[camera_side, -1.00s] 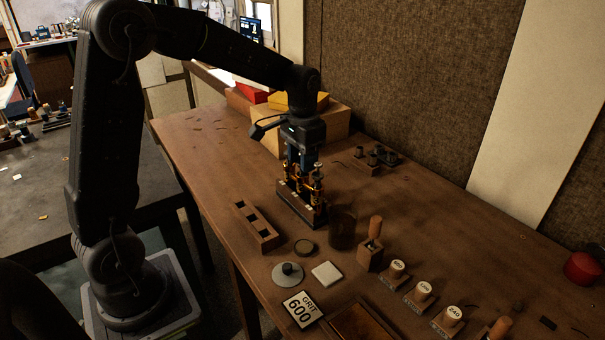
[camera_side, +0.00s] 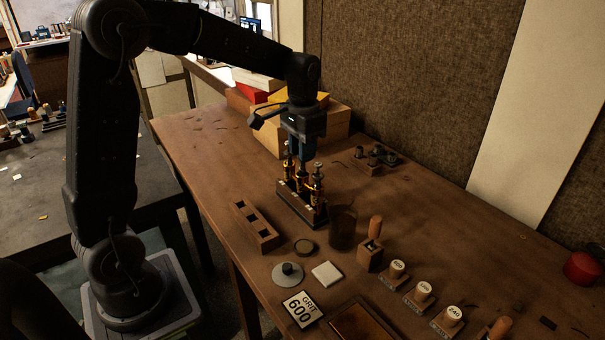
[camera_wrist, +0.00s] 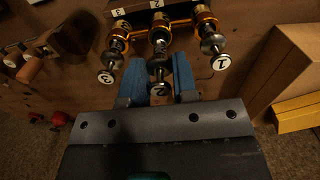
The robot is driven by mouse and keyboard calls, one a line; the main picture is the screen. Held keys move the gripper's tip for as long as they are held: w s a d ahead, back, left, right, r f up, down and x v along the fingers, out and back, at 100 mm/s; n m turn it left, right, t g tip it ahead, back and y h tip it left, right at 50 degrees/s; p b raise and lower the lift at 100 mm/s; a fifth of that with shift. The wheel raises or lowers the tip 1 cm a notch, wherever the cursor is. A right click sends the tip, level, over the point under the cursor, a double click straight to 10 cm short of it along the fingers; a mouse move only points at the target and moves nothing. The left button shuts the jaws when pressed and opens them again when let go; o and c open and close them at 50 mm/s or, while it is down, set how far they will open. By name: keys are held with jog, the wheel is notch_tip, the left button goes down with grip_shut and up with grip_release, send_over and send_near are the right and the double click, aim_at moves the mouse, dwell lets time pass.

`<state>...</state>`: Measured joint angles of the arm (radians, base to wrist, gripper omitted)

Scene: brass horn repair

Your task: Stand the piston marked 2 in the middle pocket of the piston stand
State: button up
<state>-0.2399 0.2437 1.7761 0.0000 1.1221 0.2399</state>
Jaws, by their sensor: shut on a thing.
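The piston marked 2 (camera_wrist: 160,88) is between the blue fingers of my gripper (camera_wrist: 168,68), which is shut on it. Its lower part still appears to reach toward the middle brass casing. In the side view my gripper (camera_side: 302,157) is above the horn's valve block (camera_side: 300,212), and the piston is mostly hidden there. The pistons marked 3 (camera_wrist: 107,76) and 1 (camera_wrist: 219,62) stand on either side in the wrist view. The wooden piston stand (camera_side: 268,241) lies to the left of the valve block; its several square pockets look empty.
A dark cylindrical cup (camera_side: 342,227) stands right of the valve block. A small round dish (camera_side: 305,247), a grey disc with a knob (camera_side: 288,275) and a white pad (camera_side: 327,273) lie nearer. Boxes (camera_side: 325,122) stand behind. The table left of the stand is clear.

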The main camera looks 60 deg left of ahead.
jog(key=shift+r, duration=2.75)
jog(key=s+f, duration=0.1)
jog(key=s, duration=1.2)
jog(key=shift+s+f, duration=0.3)
jog(key=shift+f, duration=2.4)
jog(key=shift+f, duration=2.05)
jog(key=o, duration=1)
jog(key=shift+o, duration=0.5)
